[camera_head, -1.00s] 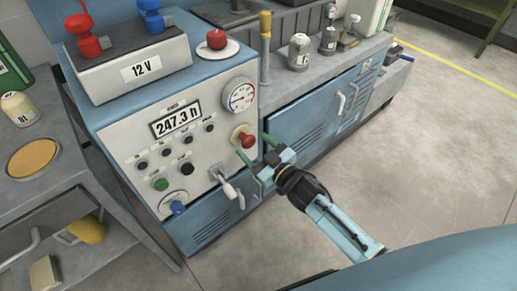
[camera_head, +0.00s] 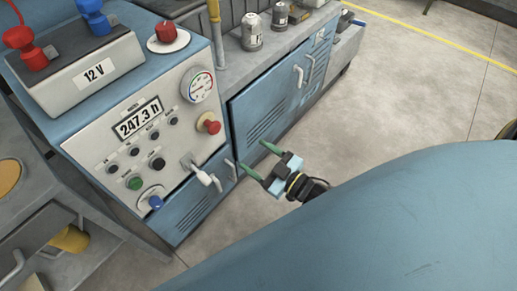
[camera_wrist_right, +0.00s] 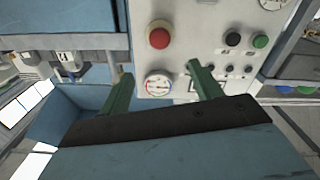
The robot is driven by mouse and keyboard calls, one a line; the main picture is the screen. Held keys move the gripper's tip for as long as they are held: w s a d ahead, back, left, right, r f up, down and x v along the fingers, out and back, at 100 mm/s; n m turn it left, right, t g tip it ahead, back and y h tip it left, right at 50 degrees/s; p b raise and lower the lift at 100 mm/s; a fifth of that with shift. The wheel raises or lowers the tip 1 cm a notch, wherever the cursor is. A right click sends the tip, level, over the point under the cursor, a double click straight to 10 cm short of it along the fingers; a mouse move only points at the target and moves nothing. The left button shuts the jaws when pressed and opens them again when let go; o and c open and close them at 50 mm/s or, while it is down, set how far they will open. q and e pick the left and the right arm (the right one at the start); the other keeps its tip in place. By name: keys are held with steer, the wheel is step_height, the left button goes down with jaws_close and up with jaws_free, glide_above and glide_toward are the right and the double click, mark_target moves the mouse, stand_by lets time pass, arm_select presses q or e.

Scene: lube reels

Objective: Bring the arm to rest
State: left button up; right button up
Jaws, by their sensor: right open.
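My right gripper (camera_head: 257,161) is open and empty, with its two green fingers spread apart. In the head view it is over the floor, in front of the blue cabinet and to the right of the control panel (camera_head: 120,160). It appears apart from both. In the right wrist view the two green fingers (camera_wrist_right: 160,92) point toward the panel, which is seen upside down. The panel's red knob (camera_head: 208,123) also shows in the wrist view (camera_wrist_right: 159,38), as does the gauge (camera_wrist_right: 158,84). My left gripper is not in view.
The blue cabinet (camera_head: 270,105) with bar handles stands behind the gripper. A white lever (camera_head: 201,174) sticks out from the panel's lower right. A grey bench (camera_head: 25,225) is at the left. Bare floor (camera_head: 410,85) lies to the right. My blue arm covers the lower right.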

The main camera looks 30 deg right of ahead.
stand_by(0.5)
steer(key=s+d+f+m+g+h, duration=0.45)
steer(key=f+g+h, duration=0.2)
steer(key=f, duration=0.25)
arm_select(q)
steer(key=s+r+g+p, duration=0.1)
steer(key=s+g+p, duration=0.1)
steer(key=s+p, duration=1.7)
steer(key=p, duration=0.7)
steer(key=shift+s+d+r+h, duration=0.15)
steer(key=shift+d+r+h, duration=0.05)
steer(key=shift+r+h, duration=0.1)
arm_select(e)
steer(key=s+f+g, duration=0.2)
steer(key=s+g, duration=0.7)
steer(key=s, duration=2.1)
steer(key=shift+a, duration=0.45)
